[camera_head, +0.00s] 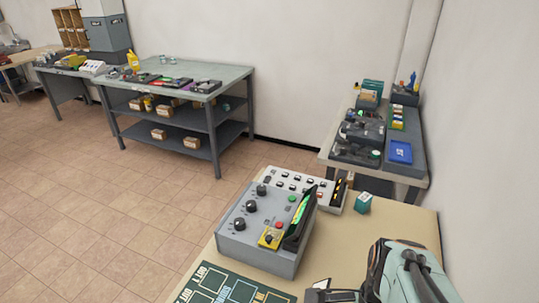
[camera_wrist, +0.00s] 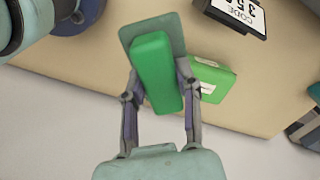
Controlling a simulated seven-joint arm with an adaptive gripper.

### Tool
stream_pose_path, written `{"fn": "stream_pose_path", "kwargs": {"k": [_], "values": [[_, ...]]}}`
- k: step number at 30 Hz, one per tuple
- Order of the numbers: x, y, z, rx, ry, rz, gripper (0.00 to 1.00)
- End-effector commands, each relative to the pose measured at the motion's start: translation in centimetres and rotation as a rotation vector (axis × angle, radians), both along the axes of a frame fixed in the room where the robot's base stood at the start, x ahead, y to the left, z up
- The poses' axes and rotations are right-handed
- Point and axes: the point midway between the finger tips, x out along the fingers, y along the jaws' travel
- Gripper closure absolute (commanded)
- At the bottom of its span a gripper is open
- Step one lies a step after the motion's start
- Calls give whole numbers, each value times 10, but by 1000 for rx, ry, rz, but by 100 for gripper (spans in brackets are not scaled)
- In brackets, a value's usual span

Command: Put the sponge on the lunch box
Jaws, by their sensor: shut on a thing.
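My gripper (camera_wrist: 158,84) is shut on a green block, the sponge (camera_wrist: 152,62), with one finger on each side of it. The sponge is bright green with a duller grey-green layer behind it. A green box (camera_wrist: 210,78) with a small pale label lies on the table to the right of the sponge in the wrist view; it may be the lunch box, but I cannot tell for sure. The sponge looks held above the table. In the head view my arm enters at the lower right, and I cannot make out the sponge there.
A grey control box (camera_head: 265,230) with black knobs stands on the beige table, with a switch panel (camera_head: 300,186) behind it. A dark green mat (camera_head: 225,288) lies in front. A code display (camera_wrist: 240,12) shows in the wrist view.

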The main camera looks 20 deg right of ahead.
Motion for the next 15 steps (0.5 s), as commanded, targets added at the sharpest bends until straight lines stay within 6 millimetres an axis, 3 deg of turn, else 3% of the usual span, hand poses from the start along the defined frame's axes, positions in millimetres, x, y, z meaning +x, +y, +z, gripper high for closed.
{"fn": "stream_pose_path", "kwargs": {"k": [3,8,11,15], "values": [[-19,-20,9,-2,-1,-138,100],[-35,-34,14,0,0,-242,100],[-35,-42,11,2,2,-265,100],[-22,-64,-2,5,3,-268,100]]}}
